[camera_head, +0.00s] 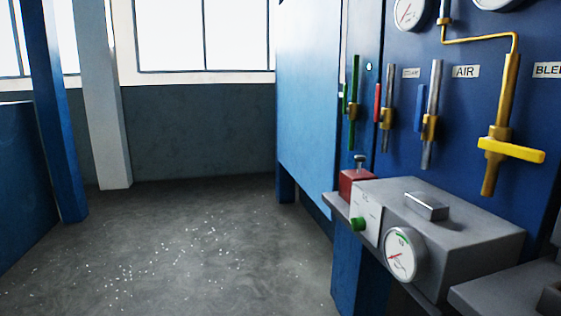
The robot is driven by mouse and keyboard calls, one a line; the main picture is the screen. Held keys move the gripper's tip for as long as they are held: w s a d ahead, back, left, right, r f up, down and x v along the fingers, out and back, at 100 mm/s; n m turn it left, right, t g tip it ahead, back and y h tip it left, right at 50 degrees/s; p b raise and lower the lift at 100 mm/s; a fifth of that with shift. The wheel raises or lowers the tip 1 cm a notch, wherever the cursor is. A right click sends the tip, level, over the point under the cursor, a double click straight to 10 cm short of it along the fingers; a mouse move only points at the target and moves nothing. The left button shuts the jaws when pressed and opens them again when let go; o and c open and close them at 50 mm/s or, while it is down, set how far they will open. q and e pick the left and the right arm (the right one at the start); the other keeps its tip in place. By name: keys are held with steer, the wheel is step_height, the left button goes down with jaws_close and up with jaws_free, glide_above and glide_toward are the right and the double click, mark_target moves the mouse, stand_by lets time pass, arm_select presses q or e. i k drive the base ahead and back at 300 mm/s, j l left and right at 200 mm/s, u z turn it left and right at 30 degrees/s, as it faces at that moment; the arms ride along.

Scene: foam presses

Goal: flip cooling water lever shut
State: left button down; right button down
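Several valve levers sit on upright pipes on the blue panel at the right. A green lever (345,104) stands upright along the green pipe (355,74), farthest left; no readable label shows beside it, so I cannot confirm it is the cooling water lever. A red lever (377,102) and a blue lever (418,107) also stand upright along their pipes. A yellow lever (512,150) lies crosswise to its brass pipe (509,90). Neither of my grippers is in view.
A grey box (463,222) with a gauge (400,254) and green button (358,224) juts out below the levers, beside a red block (352,183). Labels include AIR (465,71). The speckled floor (190,240) to the left is open.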

mark_target(345, 110)
steer(key=i+j+z, duration=0.1)
steer(key=i+z, duration=0.2)
steer(key=i, duration=0.25)
steer(key=i+j+z, duration=0.3)
steer(key=i, duration=0.2)
